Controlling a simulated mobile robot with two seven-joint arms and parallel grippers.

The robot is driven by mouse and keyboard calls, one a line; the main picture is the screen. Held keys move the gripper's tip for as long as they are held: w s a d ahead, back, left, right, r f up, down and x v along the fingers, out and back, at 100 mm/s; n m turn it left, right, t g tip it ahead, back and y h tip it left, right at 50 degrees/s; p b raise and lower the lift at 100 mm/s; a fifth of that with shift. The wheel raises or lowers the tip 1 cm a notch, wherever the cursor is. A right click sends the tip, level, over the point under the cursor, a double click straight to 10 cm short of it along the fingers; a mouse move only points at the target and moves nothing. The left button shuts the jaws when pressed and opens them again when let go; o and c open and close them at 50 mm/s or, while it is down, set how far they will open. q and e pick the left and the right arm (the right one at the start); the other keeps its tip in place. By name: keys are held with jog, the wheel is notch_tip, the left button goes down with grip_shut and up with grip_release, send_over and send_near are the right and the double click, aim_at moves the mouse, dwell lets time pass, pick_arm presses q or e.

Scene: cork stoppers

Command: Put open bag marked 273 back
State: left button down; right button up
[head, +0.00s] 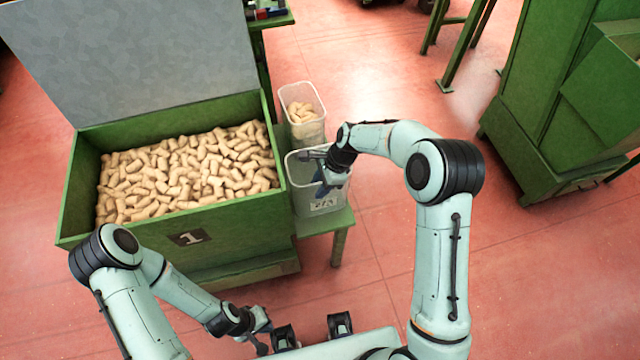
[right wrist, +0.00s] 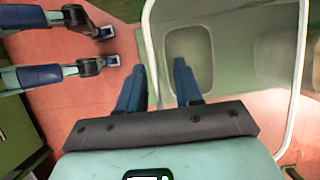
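A clear, open-topped bag (head: 303,203) with a white label (head: 323,204) stands upright on a small green stand, right of the crate. The label's number is too blurred to read surely. It looks empty inside in the right wrist view (right wrist: 225,125). My right gripper (head: 322,177) is at this bag's top. In the right wrist view its blue fingers (right wrist: 160,68) are apart, one on each side of the bag's near rim. I cannot tell whether they touch it. My left gripper (head: 262,336) is low at the front, away from the bag; its fingers are too small to judge.
A second clear bin (head: 303,128) holding several corks stands just behind the bag. A green crate (head: 235,232) marked 1, full of corks, with its grey lid (head: 135,55) raised, is on the left. Green cabinets (head: 540,100) stand at right. Red floor (head: 540,270) is clear at right.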

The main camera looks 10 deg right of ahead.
jog(key=p+v, duration=0.1)
jog(key=v, duration=1.1)
jog(key=shift+r, duration=0.25)
